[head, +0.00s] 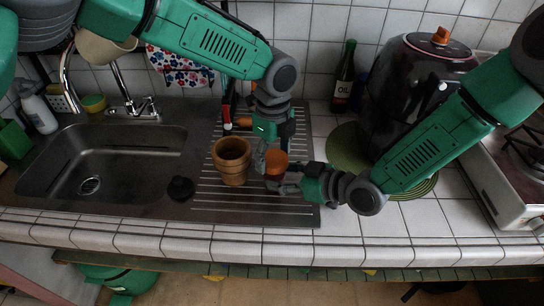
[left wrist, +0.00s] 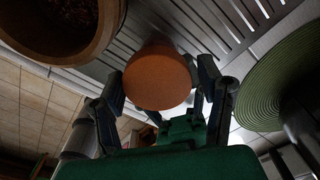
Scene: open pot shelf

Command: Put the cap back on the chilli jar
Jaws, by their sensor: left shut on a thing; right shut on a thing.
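A rounded orange piece (head: 276,161), which looks like the jar's cap, is held over the ribbed drainer; it shows as an orange disc in the left wrist view (left wrist: 158,77). My left gripper (head: 267,158) comes from above and is shut on it, with dark fingers on either side in the wrist view (left wrist: 160,88). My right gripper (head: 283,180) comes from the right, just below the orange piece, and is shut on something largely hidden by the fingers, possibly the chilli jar. I cannot tell whether the cap and jar touch.
A brown pot (head: 231,160) stands on the drainer close left of my grippers. A green round mat (head: 350,150), an oil bottle (head: 344,78) and a dark appliance (head: 412,90) are to the right. The front counter is clear.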

